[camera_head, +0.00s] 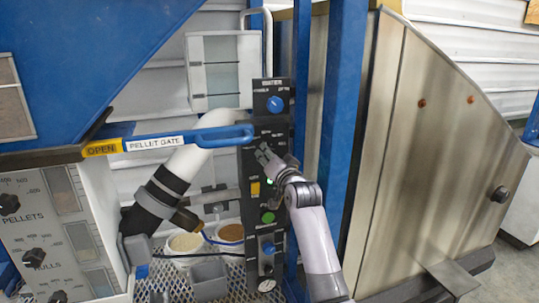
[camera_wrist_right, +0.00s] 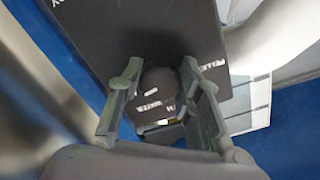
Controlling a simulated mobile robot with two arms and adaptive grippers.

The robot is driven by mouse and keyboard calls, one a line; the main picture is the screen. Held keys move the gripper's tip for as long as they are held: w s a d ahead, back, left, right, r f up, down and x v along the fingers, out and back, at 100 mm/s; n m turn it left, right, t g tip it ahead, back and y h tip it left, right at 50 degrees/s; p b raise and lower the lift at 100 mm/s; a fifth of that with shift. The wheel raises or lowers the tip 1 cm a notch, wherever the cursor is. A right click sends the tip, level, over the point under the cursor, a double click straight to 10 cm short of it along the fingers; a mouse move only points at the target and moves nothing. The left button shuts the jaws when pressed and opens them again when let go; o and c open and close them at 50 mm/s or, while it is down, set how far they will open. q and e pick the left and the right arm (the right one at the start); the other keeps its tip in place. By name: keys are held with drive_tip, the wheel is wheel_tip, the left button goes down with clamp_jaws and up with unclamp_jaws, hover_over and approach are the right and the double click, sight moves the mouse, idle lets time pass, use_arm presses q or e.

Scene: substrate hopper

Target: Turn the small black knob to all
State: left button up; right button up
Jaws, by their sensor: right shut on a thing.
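The black control panel (camera_head: 247,205) stands upright in the middle of the head view, with labels and blue, yellow and green controls. My right gripper (camera_head: 267,154) reaches its upper middle part from the lower right. In the right wrist view the small black knob (camera_wrist_right: 159,80) is a dark round shape between the two fingers of this gripper (camera_wrist_right: 160,92), which is shut on it. Small white lettering shows around the knob, partly covered, and I cannot read the setting it points to. In the head view my gripper hides the knob. My left gripper is not in view.
A blue pellet gate lever (camera_head: 215,138) runs across to the panel, close to my right gripper. A blue knob (camera_head: 275,104) sits above. A blue post (camera_head: 340,130) and a steel hopper (camera_head: 430,150) stand right of my arm. Two buckets (camera_head: 230,233) stand below left.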

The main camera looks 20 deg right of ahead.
idle(0.4)
drive_tip(key=o, duration=1.2)
drive_tip(key=shift+s, duration=0.15)
drive_tip(key=s, duration=1.1)
drive_tip(key=shift+s+d, duration=0.2)
drive_tip(key=shift+s, duration=0.2)
